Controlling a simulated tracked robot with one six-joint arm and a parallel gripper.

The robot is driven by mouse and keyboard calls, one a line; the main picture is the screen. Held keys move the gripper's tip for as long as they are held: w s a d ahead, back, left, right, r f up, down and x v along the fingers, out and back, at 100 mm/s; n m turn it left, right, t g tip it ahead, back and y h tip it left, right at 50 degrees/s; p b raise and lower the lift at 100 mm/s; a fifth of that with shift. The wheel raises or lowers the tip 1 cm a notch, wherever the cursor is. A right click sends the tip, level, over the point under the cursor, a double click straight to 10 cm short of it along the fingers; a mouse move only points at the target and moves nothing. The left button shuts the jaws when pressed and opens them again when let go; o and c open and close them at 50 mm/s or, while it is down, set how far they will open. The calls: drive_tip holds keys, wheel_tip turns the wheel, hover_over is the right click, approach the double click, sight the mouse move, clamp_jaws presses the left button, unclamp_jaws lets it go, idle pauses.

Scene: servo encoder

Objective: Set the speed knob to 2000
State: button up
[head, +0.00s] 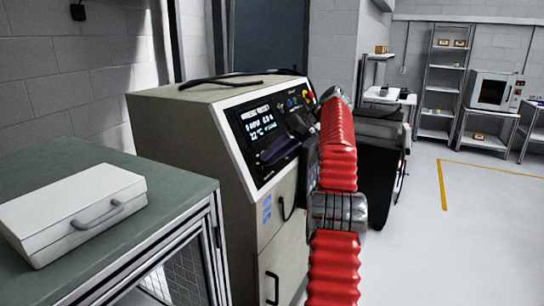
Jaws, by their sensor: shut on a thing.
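The beige machine (180,130) has a sloped black control panel (250,172) with a lit display (262,123). The display seems to read 0 RPM on one line and about 22 °C below, but the small text is blurred. My gripper (298,126) is at the right part of the panel, at the end of my red-sleeved arm. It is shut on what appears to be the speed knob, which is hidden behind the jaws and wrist. The knob's pointer and any scale cannot be seen.
Small blue buttons (291,104) and a red button (309,97) sit just above my gripper on the panel. A purple-edged dark part (278,150) is to its left. A white case (75,210) lies on the green-topped bench at left. Open floor (470,230) is at right.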

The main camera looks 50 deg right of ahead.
drive_tip(key=shift+d+f+m+y, duration=0.15)
drive_tip(key=shift+f+m+y, duration=0.25)
drive_tip(key=shift+m, duration=0.5)
drive_tip(key=shift+r, duration=0.15)
drive_tip(key=o, duration=1)
drive_tip(key=shift+r, duration=0.1)
drive_tip(key=shift+o, duration=0.2)
